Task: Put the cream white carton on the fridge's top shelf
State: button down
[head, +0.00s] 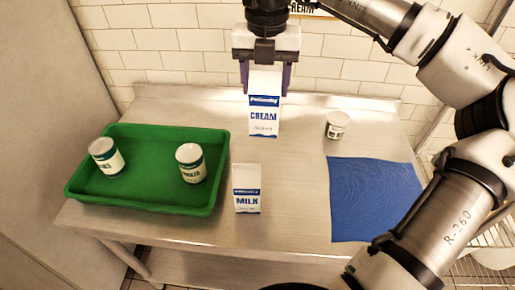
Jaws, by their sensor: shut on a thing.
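The cream white carton (264,118), with a blue band and the word CREAM, is upright in the head view. My gripper (266,78) is above it, with its two dark fingers shut on the carton's top from the left and right sides. The carton appears held up at the back of the steel table (290,222); I cannot tell how far its base is above the table. The fridge's top shelf cannot be made out in this view.
A milk carton (247,188) stands at the table's middle. A green tray (140,206) with two cans is at left. A small white tub (337,126) and a blue cloth (372,198) are at right. A wire rack (487,268) shows at lower right. A tiled wall is behind.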

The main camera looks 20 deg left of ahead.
notch_tip(320, 180, down, 18)
jog(key=p, duration=0.2)
jog(key=shift+r+p, duration=0.15)
jog(key=shift+p, duration=0.25)
jog(key=shift+c, duration=2.4)
grip_release()
